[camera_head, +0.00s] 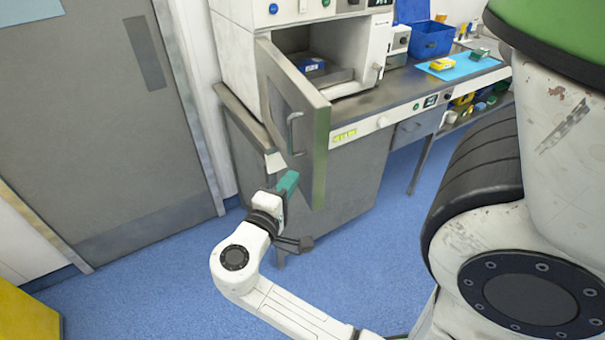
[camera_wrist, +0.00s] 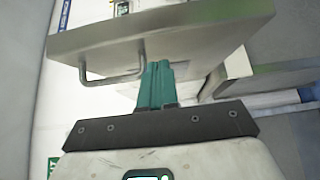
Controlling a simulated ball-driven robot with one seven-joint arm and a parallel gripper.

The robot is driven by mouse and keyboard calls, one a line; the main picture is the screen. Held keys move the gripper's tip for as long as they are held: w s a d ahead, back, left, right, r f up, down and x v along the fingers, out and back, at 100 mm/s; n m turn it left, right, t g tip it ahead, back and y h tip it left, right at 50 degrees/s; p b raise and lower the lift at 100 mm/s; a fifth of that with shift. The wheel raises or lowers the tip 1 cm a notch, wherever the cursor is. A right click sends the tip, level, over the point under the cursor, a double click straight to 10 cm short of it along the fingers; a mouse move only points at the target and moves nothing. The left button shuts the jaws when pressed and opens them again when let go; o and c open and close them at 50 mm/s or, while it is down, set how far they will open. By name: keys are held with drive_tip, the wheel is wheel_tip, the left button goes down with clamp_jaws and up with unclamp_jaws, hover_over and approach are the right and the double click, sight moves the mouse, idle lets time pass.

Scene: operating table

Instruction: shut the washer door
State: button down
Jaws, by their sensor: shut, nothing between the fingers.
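The washer (camera_head: 235,50) is a white unit on the grey counter, and its chamber is open to view. Its grey washer door (camera_head: 276,88) stands swung out towards me, with its edge facing right. A metal handle (camera_head: 293,132) is on the door's left-hand face. My gripper (camera_head: 288,182) has teal fingers, shut and empty, close to the door's lower part, below the handle. In the wrist view the door (camera_wrist: 190,32) spans the top, with the handle (camera_wrist: 112,77) left of my fingertips (camera_wrist: 157,66). I cannot tell whether the fingers touch the door.
A blue-edged item (camera_head: 311,65) sits inside the chamber. A blue bin (camera_head: 428,40) and a yellow item on a blue mat (camera_head: 470,66) are on the counter to the right. A grey room door (camera_head: 85,130) is at left. Blue floor (camera_head: 370,265) is clear ahead.

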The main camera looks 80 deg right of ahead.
sight(311, 168)
drive_tip(key=shift+s+d+p, duration=0.2)
drive_tip(key=shift+s+d, duration=0.2)
drive_tip(key=shift+s, duration=0.3)
drive_tip(key=shift+s+d+p, duration=0.2)
drive_tip(key=shift+s+d, duration=0.15)
drive_tip(key=shift+s, duration=0.3)
drive_tip(key=shift+s, duration=0.1)
